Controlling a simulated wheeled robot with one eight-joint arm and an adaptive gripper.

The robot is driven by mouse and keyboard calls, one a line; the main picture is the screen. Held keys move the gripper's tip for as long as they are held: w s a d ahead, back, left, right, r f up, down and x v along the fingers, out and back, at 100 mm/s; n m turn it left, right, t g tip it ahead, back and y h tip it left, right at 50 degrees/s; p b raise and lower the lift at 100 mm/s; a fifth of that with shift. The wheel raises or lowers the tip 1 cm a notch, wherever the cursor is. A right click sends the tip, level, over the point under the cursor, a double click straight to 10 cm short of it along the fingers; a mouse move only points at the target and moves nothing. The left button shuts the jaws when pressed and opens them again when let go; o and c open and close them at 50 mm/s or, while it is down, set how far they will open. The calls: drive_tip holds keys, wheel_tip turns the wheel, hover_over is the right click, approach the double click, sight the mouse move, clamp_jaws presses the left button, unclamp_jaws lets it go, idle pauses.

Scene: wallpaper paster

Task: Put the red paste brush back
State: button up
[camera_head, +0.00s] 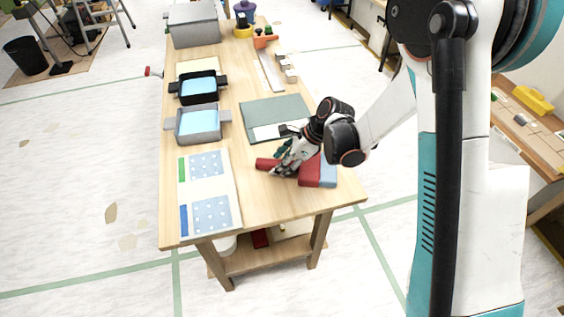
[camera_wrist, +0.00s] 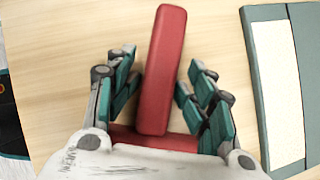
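The red paste brush lies on the wooden table. Its red handle (camera_head: 267,163) sticks out left of my gripper (camera_head: 286,164), and its wide red head (camera_head: 310,173) shows on the other side. In the wrist view the handle (camera_wrist: 162,70) runs lengthwise between the fingers of my gripper (camera_wrist: 160,82). The fingers are open, one on each side, with strips of table visible between them and the handle. The red head (camera_wrist: 150,139) shows partly behind the palm. A blue block (camera_head: 328,172) lies beside the red head. The fingers hide the middle of the brush in the head view.
A grey-green board (camera_head: 268,110) with a pale sheet lies behind the gripper. A grey tray (camera_head: 190,124) and a black tray (camera_head: 197,87) hold light blue contents at left. A patterned sheet (camera_head: 230,180) lies at front left. The front right table corner is bare.

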sight(304, 164)
drive_tip(key=shift+d+r+p, duration=0.1)
drive_tip(key=shift+r+p, duration=0.35)
drive_tip(key=s+d+r+n+t+h+p, duration=0.1)
drive_tip(key=s+d+r+n, duration=0.25)
drive_tip(key=r, duration=0.45)
drive_tip(key=s+d+r+n+t+h+p, duration=0.1)
drive_tip(key=s+d+r+n+p, duration=0.1)
drive_tip(key=d+r, duration=0.45)
drive_tip(key=s+d+r+n+t+h+p, duration=0.1)
drive_tip(key=s+d+r+n, duration=0.2)
drive_tip(key=r, duration=0.6)
drive_tip(key=s+d+r+n+t+h, duration=0.3)
drive_tip(key=s+d+r+n, duration=0.2)
drive_tip(key=s+n, duration=0.5)
drive_tip(key=shift+s+d+n+t, duration=0.3)
drive_tip(key=shift+s+d+n, duration=0.05)
drive_tip(key=shift+s+d, duration=0.95)
drive_tip(key=shift+a+r, duration=0.1)
